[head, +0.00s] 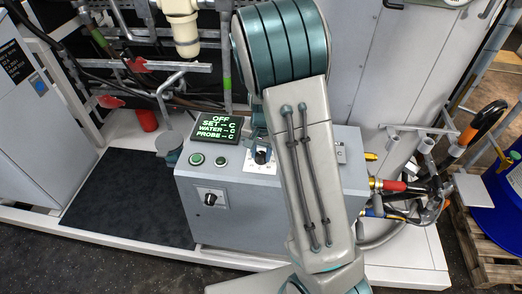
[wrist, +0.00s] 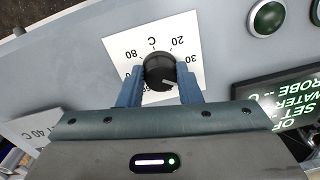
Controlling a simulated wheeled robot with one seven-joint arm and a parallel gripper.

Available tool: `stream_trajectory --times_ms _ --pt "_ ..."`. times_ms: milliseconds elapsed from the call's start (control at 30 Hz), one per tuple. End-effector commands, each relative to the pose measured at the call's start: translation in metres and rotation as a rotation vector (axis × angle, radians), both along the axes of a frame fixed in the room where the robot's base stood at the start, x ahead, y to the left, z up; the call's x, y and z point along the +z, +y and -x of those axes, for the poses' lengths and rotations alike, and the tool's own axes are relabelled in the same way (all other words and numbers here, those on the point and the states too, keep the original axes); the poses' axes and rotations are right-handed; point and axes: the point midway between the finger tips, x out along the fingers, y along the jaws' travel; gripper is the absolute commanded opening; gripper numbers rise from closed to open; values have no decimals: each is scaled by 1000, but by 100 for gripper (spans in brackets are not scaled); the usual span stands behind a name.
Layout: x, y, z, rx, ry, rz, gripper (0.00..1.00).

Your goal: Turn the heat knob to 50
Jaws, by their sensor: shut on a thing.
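The heat knob (wrist: 159,69) is black and round, with a pale pointer line. It sits on a white dial plate (wrist: 123,46) marked with numbers such as 20, 30 and 80 and a C. In the wrist view the pointer slants to the right, toward the side below the 30; the value it marks is hidden or unclear. My gripper (wrist: 160,88) is shut on the knob, with one blue finger on each side. In the head view the knob (head: 261,156) shows on top of the grey control box (head: 240,185), beside my arm.
A display (head: 217,128) reads OFF, with SET, WATER and PROBE showing dashes. Two green round buttons (head: 197,159) sit left of the knob. Another black knob (head: 210,199) is on the box's front. Hoses and pipe fittings (head: 400,188) crowd the right; a dark mat (head: 130,200) lies left.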

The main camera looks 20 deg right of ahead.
Motion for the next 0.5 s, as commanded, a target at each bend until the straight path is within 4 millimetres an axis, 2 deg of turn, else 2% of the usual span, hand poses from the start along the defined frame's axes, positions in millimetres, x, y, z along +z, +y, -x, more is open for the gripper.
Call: stream_trajectory --times_ms 500 --pt "4 2 -2 -486 -3 0 8"
